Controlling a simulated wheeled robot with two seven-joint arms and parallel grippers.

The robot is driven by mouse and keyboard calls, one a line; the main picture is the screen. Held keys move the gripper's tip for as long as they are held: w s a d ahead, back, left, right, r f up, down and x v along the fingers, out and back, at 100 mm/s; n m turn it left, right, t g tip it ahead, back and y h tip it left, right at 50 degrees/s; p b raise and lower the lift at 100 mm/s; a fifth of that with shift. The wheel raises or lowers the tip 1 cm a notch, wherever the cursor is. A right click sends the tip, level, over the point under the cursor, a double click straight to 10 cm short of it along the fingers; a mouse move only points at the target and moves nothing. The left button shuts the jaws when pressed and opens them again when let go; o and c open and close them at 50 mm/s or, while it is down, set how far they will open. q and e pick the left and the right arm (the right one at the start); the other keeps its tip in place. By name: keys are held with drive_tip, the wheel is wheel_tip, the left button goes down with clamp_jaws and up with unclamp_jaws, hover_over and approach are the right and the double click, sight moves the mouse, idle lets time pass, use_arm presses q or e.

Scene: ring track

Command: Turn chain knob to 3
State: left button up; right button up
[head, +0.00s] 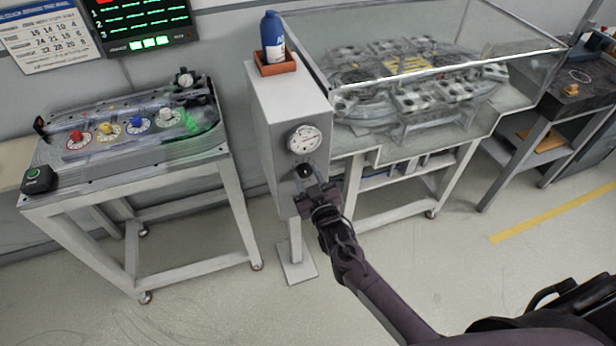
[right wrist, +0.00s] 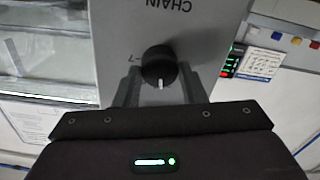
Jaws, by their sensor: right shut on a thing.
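The black chain knob (head: 305,171) is on the front of a grey box on a post, below a round white dial (head: 304,140). My right gripper (head: 309,183) reaches up to it. In the right wrist view the knob (right wrist: 158,66) sits between the two grey fingers, under upside-down lettering "CHAIN". Its white pointer mark points down in that picture, toward my gripper. A small mark like a 7 shows left of it; other scale marks are hidden. My right gripper (right wrist: 159,92) is shut on the knob. My left gripper is not in view.
A blue bottle (head: 272,36) in an orange tray (head: 276,64) stands on the box. A glass-covered ring track (head: 410,75) is close on the right. A bench with coloured knobs (head: 127,125) stands left. Open floor lies in front.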

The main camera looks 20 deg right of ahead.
drive_tip(key=shift+n, duration=1.5)
drive_tip(key=shift+a, duration=0.1)
drive_tip(key=o, duration=1)
drive_tip(key=shift+s+f, duration=0.1)
drive_tip(key=shift+s, duration=0.25)
drive_tip(key=s+b, duration=0.1)
drive_tip(key=s, duration=0.6)
drive_tip(key=shift+b, duration=0.35)
